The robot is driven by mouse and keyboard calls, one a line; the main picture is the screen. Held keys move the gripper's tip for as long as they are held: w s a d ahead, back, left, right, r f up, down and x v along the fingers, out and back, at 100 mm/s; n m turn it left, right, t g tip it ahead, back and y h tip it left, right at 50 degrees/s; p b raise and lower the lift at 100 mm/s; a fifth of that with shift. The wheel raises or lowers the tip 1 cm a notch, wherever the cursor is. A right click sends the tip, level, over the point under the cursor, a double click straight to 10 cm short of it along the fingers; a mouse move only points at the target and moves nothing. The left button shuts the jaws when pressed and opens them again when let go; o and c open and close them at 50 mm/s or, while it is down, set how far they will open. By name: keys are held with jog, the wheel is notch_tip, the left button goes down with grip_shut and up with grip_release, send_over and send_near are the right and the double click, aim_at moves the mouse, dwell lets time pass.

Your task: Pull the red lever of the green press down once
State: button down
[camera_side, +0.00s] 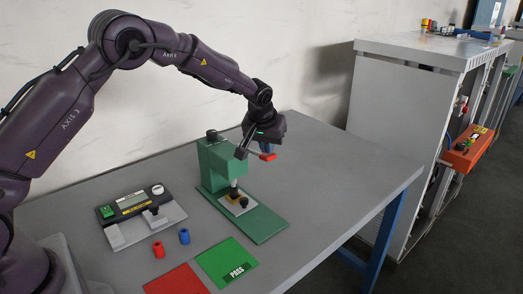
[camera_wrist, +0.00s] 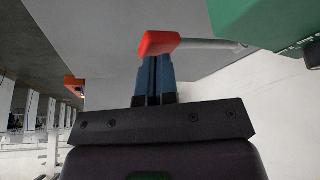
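The green press (camera_side: 213,168) stands on the grey table, its ram above a small brass-coloured piece (camera_side: 236,199) on its base. Its lever has a grey rod and a red handle (camera_side: 268,157), which sticks out to the right and looks roughly level. My gripper (camera_side: 266,148) is right above the red handle, fingers pointing down. In the wrist view, the blue fingers of my gripper (camera_wrist: 156,60) are together, with only a thin line between them. Their tips are at the red handle (camera_wrist: 160,43); I cannot tell whether they touch it. The green press (camera_wrist: 262,22) fills the upper right corner there.
A grey device with a display (camera_side: 133,204) stands left of the press. A red cylinder (camera_side: 158,249) and a blue cylinder (camera_side: 184,236) stand near a green PASS mat (camera_side: 226,262) and a red mat (camera_side: 177,280). The table's right side is clear.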

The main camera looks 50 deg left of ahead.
jog(key=shift+f, duration=1.8)
jog(key=shift+r, duration=4.65)
jog(key=s+d+r+m, duration=0.2)
jog(key=s+r, duration=0.2)
jog(key=s, duration=0.8)
jog(key=s+d+r+m+t+h, duration=0.1)
jog(key=s+r, duration=0.3)
jog(key=s, duration=0.8)
jog(key=s+d+r+m+h, duration=0.1)
jog(key=s+d+r+m, duration=0.2)
jog(key=s, duration=0.9)
jog(key=shift+d+r+t, duration=0.3)
jog(key=shift+d+r, duration=0.1)
jog(key=shift+d, duration=0.05)
